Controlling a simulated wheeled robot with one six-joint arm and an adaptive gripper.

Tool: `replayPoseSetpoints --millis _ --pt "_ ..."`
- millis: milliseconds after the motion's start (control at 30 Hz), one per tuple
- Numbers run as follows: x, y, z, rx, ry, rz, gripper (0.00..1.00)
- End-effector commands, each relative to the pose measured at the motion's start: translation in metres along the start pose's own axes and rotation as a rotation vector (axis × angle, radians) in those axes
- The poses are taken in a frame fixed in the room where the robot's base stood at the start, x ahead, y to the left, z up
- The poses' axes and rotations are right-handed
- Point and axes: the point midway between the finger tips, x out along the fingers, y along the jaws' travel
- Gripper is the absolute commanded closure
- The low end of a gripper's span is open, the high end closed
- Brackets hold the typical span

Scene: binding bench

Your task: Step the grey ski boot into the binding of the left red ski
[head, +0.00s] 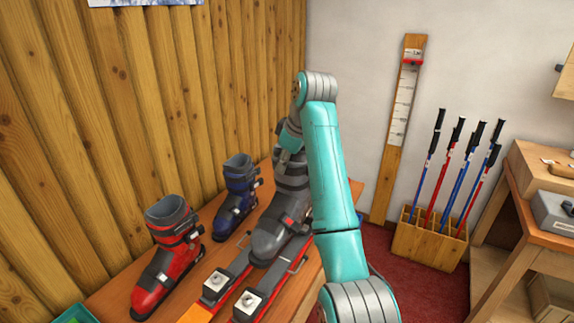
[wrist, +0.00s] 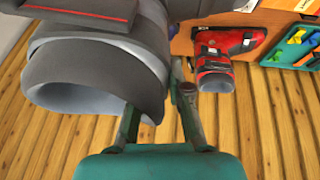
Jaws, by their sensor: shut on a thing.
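The grey ski boot (head: 268,240) is upright over the two red skis on the bench, toe toward the front. My gripper (wrist: 160,112) is shut on the rim of its cuff, which fills the upper left of the wrist view (wrist: 85,85). In the head view my arm hides the fingers and part of the boot. The left red ski (head: 230,271) has a pale toe piece (head: 216,282) in front of the boot. The other red ski (head: 275,286) lies to its right with a similar toe piece (head: 248,302). I cannot tell whether the sole touches a ski.
A red boot (head: 165,265) and a blue boot (head: 236,190) stand on the bench left of the skis. A green tray (head: 76,315) is at the front left. A plank wall (head: 150,120) rises behind. Ski poles stand in a wooden box (head: 428,240) at right.

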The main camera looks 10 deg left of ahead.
Motion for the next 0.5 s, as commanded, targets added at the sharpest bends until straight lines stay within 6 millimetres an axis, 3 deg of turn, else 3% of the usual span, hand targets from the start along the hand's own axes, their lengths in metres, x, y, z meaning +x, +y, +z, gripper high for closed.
replayPoseSetpoints --millis 500 --pt "0.028 -0.004 0.012 0.0 0.002 0.003 1.0"
